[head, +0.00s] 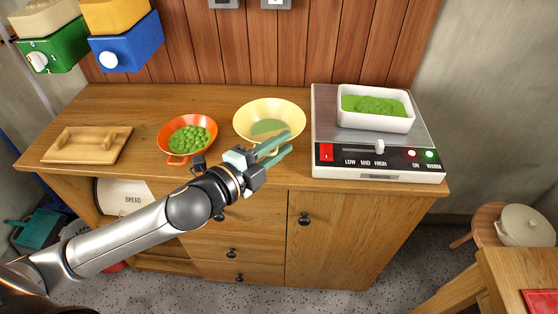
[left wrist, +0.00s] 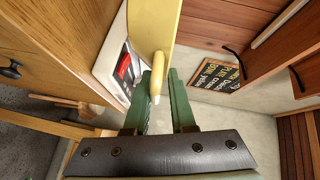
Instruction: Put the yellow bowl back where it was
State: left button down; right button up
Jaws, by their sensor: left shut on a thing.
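The yellow bowl (head: 252,114) is at the middle of the wooden counter, between the orange bowl and the hot plate. Its inside shows a dull green patch at the bottom. My left gripper (head: 273,147) is at the bowl's front right rim, shut on it. In the left wrist view the bowl's yellow edge (left wrist: 156,72) comes down between the green fingers of the left gripper (left wrist: 160,90). I cannot tell whether the bowl rests on the counter or hangs just above it. My right gripper is not in view.
An orange bowl of green peas (head: 172,158) stands left of the yellow bowl. A hot plate (head: 325,103) with a white dish of green food (head: 374,121) stands close on the right. A wooden board (head: 86,145) lies at the counter's left. Coloured canisters (head: 125,45) hang upper left.

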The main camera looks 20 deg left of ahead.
aim_at(269, 130)
pick_arm(q)
jog(key=w+f, duration=0.2)
jog(key=w+a+f+b, duration=0.1)
jog(key=f, duration=0.1)
jog(key=shift+w+a+f, duration=0.2)
jog(key=shift+w, duration=0.15)
jog(key=shift+w+a+f, duration=0.2)
jog(key=shift+w+f, duration=0.35)
jog(key=shift+f, duration=0.15)
notch_tip(269, 130, down, 3)
jog(key=shift+f+b, duration=0.1)
jog(key=shift+b, duration=0.5)
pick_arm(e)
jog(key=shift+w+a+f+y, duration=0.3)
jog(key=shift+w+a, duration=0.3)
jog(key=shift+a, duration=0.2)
pick_arm(q)
jog(key=c, duration=0.7)
grip_release()
jog(key=shift+c, duration=0.2)
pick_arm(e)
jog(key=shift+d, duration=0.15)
